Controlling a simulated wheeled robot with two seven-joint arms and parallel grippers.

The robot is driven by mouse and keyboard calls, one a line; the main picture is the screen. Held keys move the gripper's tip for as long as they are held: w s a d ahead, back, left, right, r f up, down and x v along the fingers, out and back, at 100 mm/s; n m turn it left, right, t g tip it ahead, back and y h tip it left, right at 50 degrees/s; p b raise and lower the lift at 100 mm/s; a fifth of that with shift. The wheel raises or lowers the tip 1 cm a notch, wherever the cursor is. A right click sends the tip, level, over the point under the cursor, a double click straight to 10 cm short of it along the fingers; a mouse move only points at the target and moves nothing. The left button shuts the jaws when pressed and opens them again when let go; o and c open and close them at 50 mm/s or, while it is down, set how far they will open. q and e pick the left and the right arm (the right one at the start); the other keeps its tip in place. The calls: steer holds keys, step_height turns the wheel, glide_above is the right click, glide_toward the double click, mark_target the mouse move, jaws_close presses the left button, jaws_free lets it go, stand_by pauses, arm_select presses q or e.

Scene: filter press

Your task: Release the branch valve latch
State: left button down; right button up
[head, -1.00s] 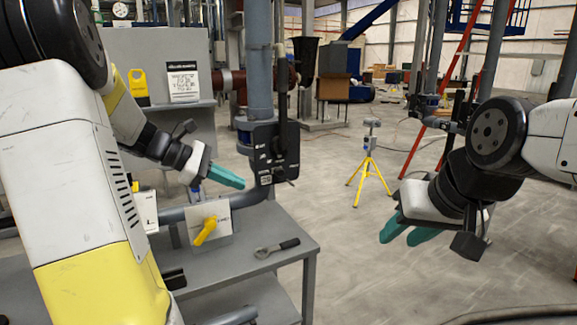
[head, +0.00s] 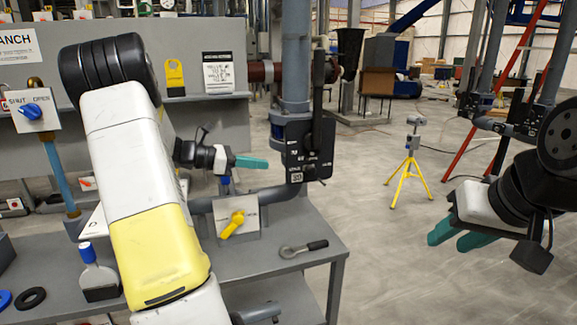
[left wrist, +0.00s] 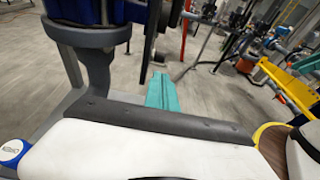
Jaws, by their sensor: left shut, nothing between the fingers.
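A black plate (head: 310,150) with white markings and a long upright black lever (head: 318,85) stands at the grey vertical pipe. A blue knob (head: 31,112) sits on a SHUT/OPEN plate below a partly cut-off sign (head: 18,46) reading "ANCH". I cannot tell which part is the latch. My left gripper (head: 252,162), with teal fingers, is shut and empty just left of the black plate, apart from it. Its closed fingers also show in the left wrist view (left wrist: 162,92). My right gripper (head: 457,236) is open and empty at the right, over the floor.
A grey bench (head: 275,262) holds a wrench (head: 303,248) and a yellow handle (head: 232,224) on a plate. A yellow tripod (head: 409,175) stands on the open floor behind.

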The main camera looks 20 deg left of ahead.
mark_target(309, 167)
arm_select(q)
steer(key=x, duration=1.2)
steer(key=shift+d+f, duration=0.1)
steer(key=shift+d, duration=0.1)
steer(key=shift+w, duration=0.1)
steer(key=w+d, duration=0.1)
steer(key=d, duration=0.1)
steer(key=shift+w+d, duration=0.4)
steer(key=shift+s+a, duration=0.15)
steer(key=shift+a, duration=0.1)
steer(key=v, duration=1.3)
steer(key=shift+s+a, duration=0.2)
steer(key=shift+a, duration=0.1)
